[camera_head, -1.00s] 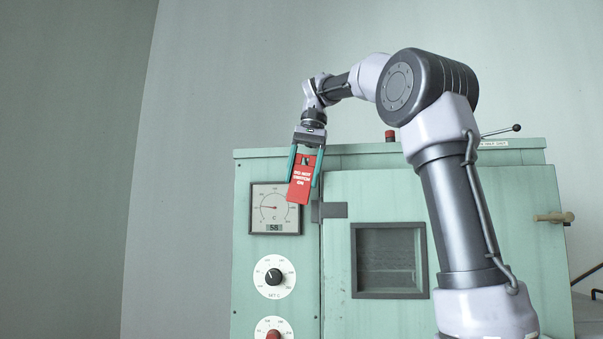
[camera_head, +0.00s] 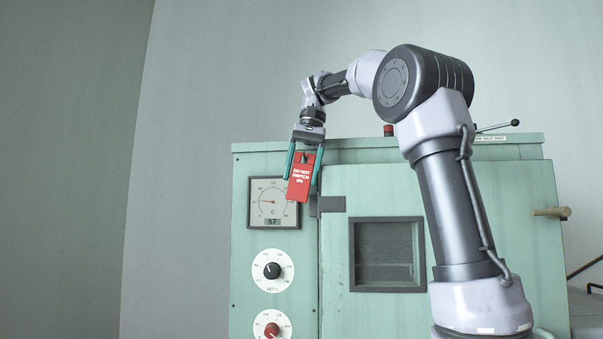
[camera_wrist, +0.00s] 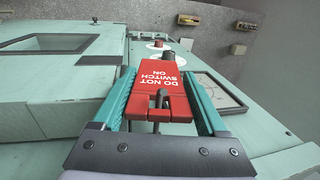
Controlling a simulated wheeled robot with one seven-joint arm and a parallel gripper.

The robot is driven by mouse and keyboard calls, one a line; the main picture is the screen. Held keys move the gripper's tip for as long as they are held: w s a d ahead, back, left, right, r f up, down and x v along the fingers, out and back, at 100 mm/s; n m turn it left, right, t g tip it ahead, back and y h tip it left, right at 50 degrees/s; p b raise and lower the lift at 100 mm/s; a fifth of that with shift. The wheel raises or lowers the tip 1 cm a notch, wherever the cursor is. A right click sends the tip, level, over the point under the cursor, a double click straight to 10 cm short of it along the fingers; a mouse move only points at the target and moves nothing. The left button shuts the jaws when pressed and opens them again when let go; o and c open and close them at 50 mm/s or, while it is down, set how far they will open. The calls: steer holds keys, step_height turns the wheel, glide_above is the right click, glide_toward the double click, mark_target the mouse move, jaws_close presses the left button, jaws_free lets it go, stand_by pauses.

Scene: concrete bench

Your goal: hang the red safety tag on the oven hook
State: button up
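The red safety tag (camera_head: 300,178) with white "DO NOT SWITCH ON" lettering hangs, slightly tilted, at the upper left of the oven front. It also shows in the wrist view (camera_wrist: 160,78). My gripper (camera_head: 299,182) points down, its two teal fingers along the side edges of the tag, shut on it. The dark oven hook (camera_wrist: 158,98) shows at the notch in the tag's top end; its post appears to pass through there. I cannot tell whether the tag's weight rests on the hook. The tag hides the hook's base.
The pale green oven (camera_head: 340,260) has a square gauge (camera_head: 274,203) just left of the tag, a black-centred dial (camera_head: 272,270) and a red knob (camera_head: 271,329) below. Open space is to the left.

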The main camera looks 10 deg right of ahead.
steer(key=shift+o, duration=0.9)
steer(key=v, duration=0.5)
steer(key=shift+r, duration=0.2)
steer(key=shift+v, duration=1.05)
